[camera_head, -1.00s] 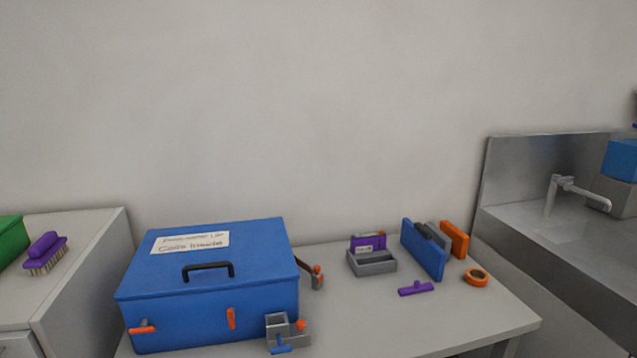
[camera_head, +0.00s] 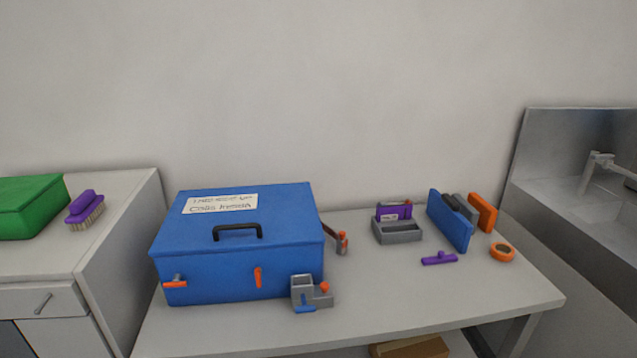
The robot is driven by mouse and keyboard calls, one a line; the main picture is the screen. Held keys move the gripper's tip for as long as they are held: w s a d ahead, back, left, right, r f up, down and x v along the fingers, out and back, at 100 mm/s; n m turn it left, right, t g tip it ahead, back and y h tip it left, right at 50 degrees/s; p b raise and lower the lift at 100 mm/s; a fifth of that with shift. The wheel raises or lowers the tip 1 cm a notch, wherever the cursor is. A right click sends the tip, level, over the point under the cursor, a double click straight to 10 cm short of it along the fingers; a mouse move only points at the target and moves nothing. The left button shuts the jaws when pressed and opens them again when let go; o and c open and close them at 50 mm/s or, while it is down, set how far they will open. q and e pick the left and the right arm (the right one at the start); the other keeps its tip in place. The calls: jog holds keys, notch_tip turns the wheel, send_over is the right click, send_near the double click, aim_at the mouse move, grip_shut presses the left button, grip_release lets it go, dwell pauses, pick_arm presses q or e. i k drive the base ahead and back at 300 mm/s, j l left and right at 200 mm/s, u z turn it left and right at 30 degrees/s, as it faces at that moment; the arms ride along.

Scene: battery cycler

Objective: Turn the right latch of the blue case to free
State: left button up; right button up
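The blue case (camera_head: 210,278) stands shut on the left part of the table, with a black handle (camera_head: 237,232) and a white label (camera_head: 220,204) on its lid. Two orange latches are on its front face. The right latch (camera_head: 258,277) stands upright, near the middle-right of the front. The left latch (camera_head: 175,282) lies level, near the left corner. Neither gripper shows in the head view.
A grey fixture (camera_head: 312,293) with an orange knob and blue lever stands at the case's front right corner. An orange-tipped lever (camera_head: 341,242) is at its right side. A grey tray (camera_head: 397,231), purple piece (camera_head: 439,258) and orange ring (camera_head: 502,252) lie right. The table's front middle (camera_head: 420,305) is clear.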

aim_at(257, 271)
jog(key=k+u, duration=0.1)
jog(key=u, duration=0.3)
jog(key=k+u, duration=0.15)
jog(key=u, duration=0.2)
jog(key=k+j+u, duration=0.1)
jog(key=u, duration=0.3)
jog(key=k+j+u, duration=0.1)
jog(key=u, duration=0.25)
